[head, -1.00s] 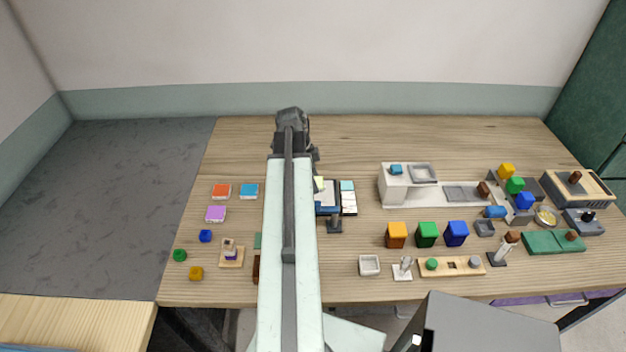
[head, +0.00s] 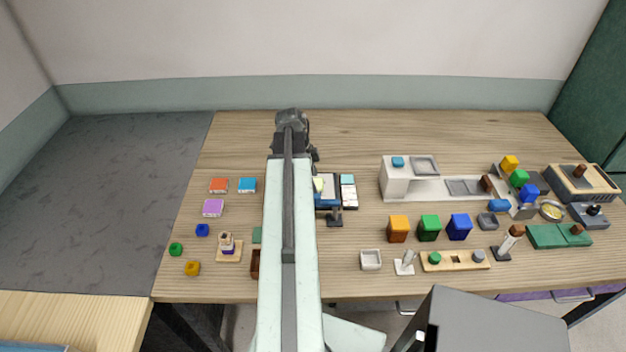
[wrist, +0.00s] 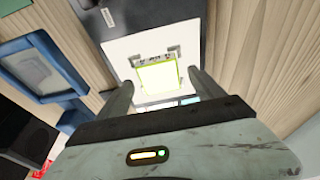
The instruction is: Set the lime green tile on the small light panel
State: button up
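The lime green tile (wrist: 160,82) shows in the wrist view between my two fingers, bright and seen face on. It appears over a white panel (wrist: 122,56) with small grey corner pieces beside the tile; I cannot tell whether it rests on it. My gripper (wrist: 161,82) is open, with a finger on each side of the tile and narrow gaps visible. In the head view the tile is a small pale yellow-green patch (head: 318,184) just right of my arm, next to the panel (head: 329,188). My arm hides the gripper there.
In the wrist view a blue-framed piece (wrist: 38,66) stands close left of my fingers. In the head view a strip of pale tiles (head: 348,190) lies right of the panel. Orange, green and blue bins (head: 429,228) stand farther right. The table's back is clear.

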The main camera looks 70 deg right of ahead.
jog(key=shift+r, duration=0.1)
jog(key=p+v, duration=0.7)
jog(key=v, duration=0.1)
jog(key=shift+s+p, duration=0.1)
jog(key=shift+p, duration=0.3)
